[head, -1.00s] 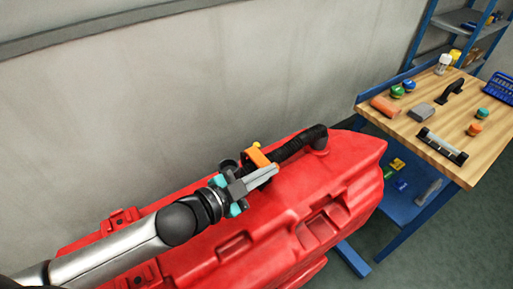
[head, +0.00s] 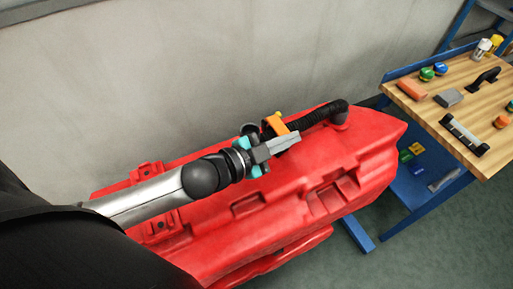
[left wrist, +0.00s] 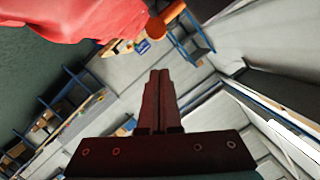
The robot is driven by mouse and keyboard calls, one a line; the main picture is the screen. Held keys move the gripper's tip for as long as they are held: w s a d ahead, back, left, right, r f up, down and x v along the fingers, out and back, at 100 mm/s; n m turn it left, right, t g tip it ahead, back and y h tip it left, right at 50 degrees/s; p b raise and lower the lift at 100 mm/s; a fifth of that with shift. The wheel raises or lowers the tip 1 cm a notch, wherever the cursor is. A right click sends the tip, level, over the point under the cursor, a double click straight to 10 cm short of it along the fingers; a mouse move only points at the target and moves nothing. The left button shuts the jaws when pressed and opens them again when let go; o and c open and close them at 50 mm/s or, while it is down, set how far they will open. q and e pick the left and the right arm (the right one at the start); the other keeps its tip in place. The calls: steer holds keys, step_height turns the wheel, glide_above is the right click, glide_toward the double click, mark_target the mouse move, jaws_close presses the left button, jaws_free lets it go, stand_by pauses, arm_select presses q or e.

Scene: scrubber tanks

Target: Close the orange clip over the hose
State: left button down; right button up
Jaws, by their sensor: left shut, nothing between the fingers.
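The orange clip (head: 276,124) stands at the near end of the black ribbed hose (head: 312,118), on top of the red tank (head: 375,135). A small orange tab sticks up from it. I cannot tell whether it is fully closed. My left gripper (head: 292,140) is shut and empty, just in front of the clip in the head view, and covers its lower part. I cannot tell whether they touch. In the left wrist view the shut fingers (left wrist: 160,78) point past an orange piece (left wrist: 172,12), seemingly the clip, beside the red tank. My right gripper is not in view.
A grey wall (head: 200,80) runs behind the tank. At the right stands a wooden-topped workbench (head: 425,107) with several small items and a blue lower shelf (head: 410,188). Free floor (head: 430,250) lies in front.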

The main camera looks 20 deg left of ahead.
arm_select(q)
steer(key=r+v, duration=0.1)
steer(key=v, duration=0.9)
steer(key=shift+s+d, duration=0.15)
steer(key=shift+d, duration=0.1)
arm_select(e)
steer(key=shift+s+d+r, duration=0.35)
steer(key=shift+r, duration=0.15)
